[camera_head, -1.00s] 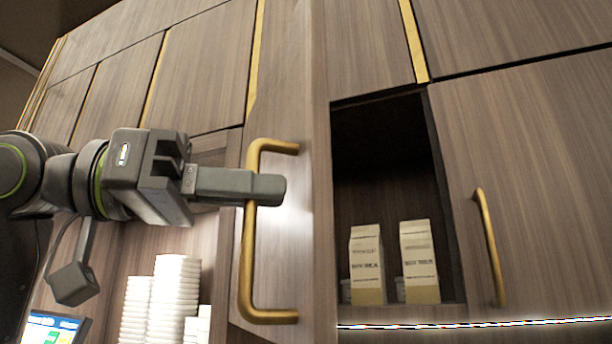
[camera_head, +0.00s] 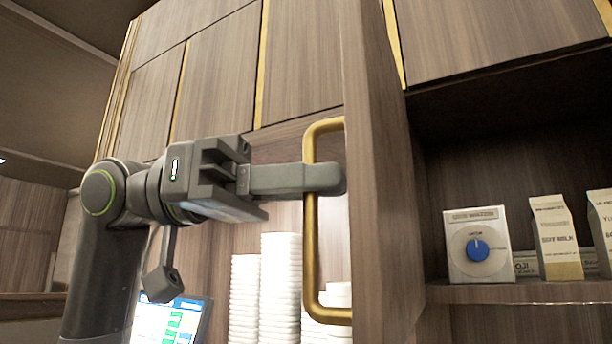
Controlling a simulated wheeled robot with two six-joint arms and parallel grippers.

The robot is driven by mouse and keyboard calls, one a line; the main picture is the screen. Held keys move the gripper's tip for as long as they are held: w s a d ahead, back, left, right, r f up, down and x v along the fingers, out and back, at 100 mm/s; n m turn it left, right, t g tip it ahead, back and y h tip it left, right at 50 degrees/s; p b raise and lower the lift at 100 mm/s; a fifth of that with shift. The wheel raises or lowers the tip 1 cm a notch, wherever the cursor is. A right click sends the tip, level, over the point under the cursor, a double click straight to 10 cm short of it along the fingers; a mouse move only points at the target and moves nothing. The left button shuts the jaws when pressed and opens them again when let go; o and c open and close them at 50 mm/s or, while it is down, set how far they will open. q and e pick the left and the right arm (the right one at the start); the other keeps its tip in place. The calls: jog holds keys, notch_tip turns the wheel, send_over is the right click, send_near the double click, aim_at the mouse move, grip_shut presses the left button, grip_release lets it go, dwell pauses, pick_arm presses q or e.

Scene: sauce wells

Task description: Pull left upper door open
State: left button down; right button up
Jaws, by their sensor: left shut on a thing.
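The left upper door (camera_head: 385,200) is a wood-grain panel standing open, seen nearly edge-on in the middle of the head view. Its brass bar handle (camera_head: 312,245) runs upright on the panel's left side. My left gripper (camera_head: 325,179) is shut around the upper part of this handle, with its fingers pointing right. The fingers hide a short stretch of the bar. My right gripper is not in view.
Right of the door, an open shelf holds a white box with a blue knob (camera_head: 478,249) and milk cartons (camera_head: 556,238). Behind the handle stand stacks of white cups (camera_head: 281,285). A lit screen (camera_head: 172,320) is at lower left.

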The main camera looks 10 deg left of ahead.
pick_arm(q)
jog(key=shift+w+a, duration=0.2)
jog(key=shift+a, duration=0.15)
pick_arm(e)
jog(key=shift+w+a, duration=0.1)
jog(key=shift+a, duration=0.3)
pick_arm(q)
jog(key=c, duration=1.6)
grip_release()
jog(key=shift+d, duration=0.1)
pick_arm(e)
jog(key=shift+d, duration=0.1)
